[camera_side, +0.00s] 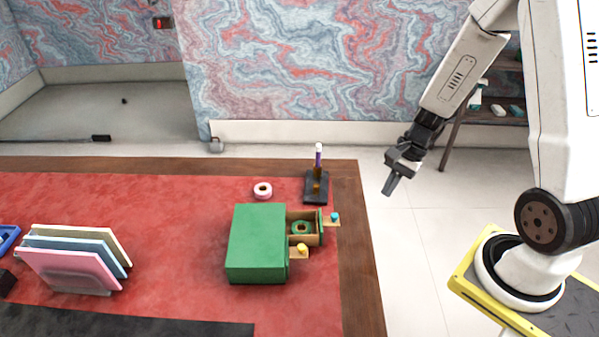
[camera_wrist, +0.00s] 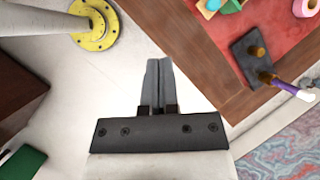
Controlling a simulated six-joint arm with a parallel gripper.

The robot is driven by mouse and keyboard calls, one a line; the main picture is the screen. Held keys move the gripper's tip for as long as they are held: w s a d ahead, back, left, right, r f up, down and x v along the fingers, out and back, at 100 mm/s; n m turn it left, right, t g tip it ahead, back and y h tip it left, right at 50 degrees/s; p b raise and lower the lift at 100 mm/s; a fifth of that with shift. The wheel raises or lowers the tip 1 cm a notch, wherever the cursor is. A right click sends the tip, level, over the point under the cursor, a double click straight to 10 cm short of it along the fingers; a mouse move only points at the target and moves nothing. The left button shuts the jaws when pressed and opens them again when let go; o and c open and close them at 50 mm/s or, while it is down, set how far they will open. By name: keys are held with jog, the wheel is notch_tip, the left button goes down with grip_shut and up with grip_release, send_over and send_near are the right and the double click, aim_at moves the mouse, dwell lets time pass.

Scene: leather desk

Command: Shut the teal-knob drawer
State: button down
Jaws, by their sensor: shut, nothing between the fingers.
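The green cabinet (camera_side: 257,245) stands on the red desk top, its drawers facing right.
A dark stand (camera_side: 316,190) with a purple-tipped upright tool is behind the drawer. A pink-white roll (camera_side: 263,190) lies behind the cabinet. A rack of panels (camera_side: 75,260) stands at the left. The space between the desk's wooden edge (camera_side: 362,260) and my base is open floor.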

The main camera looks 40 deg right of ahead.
jog(key=d+f+m+t, duration=0.1)
jog(key=m, duration=0.1)
jog(key=w+d+m+t+y, duration=0.1)
jog(key=d+m, duration=0.1)
jog(key=m, duration=0.1)
jog(key=w+d+f+m+t+y, duration=0.1)
jog(key=d+m, duration=0.1)
jog(key=shift+f+m, duration=0.3)
jog(key=shift+f, duration=0.1)
jog(key=x, duration=1)
jog(key=shift+w+a, duration=0.1)
jog(key=shift+a, duration=0.1)
jog(key=shift+w+a, duration=0.45)
jog(key=shift+a, duration=0.35)
jog(key=shift+w+a, duration=0.45)
jog(key=shift+a, duration=0.35)
jog(key=shift+r, duration=0.25)
